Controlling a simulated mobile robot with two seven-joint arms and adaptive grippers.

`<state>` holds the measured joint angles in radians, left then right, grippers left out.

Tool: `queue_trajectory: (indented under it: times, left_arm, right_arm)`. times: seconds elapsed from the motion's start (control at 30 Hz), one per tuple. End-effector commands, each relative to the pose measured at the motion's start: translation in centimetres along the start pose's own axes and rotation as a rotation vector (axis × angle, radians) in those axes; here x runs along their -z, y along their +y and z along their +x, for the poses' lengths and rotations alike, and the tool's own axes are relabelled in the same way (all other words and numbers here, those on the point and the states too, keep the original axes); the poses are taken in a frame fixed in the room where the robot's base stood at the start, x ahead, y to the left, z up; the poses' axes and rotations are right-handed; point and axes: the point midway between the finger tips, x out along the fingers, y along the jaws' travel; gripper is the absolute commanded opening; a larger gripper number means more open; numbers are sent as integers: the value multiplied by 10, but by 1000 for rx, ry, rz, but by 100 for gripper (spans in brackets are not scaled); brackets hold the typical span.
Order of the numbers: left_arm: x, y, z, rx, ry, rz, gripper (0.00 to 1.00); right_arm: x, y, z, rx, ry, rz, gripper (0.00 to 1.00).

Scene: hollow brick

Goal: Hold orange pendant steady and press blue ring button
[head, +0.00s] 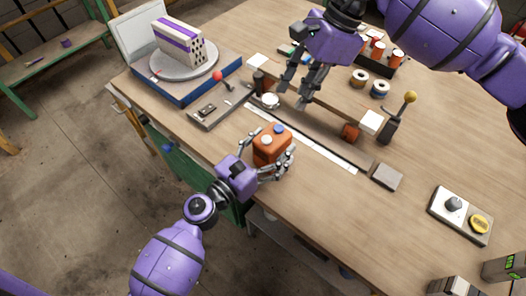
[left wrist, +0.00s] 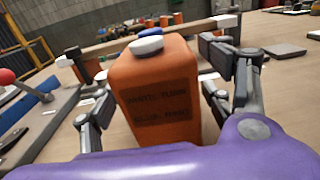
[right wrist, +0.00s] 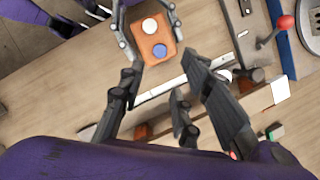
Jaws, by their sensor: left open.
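The orange pendant (head: 268,150) stands upright near the table's front edge. It has a white button and a blue button (head: 279,129) on top; the blue one also shows behind the white one in the left wrist view (left wrist: 148,32). My left gripper (head: 272,148) is open, with its fingers on either side of the pendant. In the left wrist view, gaps show between the fingers and the pendant's sides. My right gripper (head: 294,94) is open and empty above the table, behind the pendant. In the right wrist view, the pendant (right wrist: 147,49) shows beyond its fingers.
A red-knobbed lever (head: 217,76) stands left of the pendant, and a yellow-knobbed lever (head: 410,97) to the right. A hollow brick (head: 180,43) sits on a turntable at the back left. A white strip (head: 325,149) lies behind the pendant.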

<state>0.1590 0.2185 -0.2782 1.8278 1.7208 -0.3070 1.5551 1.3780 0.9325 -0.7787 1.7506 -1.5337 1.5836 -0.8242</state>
Motion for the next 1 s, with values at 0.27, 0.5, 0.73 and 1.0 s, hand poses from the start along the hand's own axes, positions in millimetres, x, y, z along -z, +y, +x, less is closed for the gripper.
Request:
queue_trajectory:
  times: [0.27,0.5,0.73,1.0]
  left_arm:
    - [0,0,4,-1,0,1,73]
    - [0,0,4,0,0,1,48]
    - [0,0,4,0,0,1,18]
    - [0,0,3,0,0,2,12]
  right_arm:
    - [0,0,0,0,0,0,31]
    - [0,0,0,0,0,0,31]
    - [0,0,0,0,0,0,31]
    - [0,0,0,0,0,0,2]
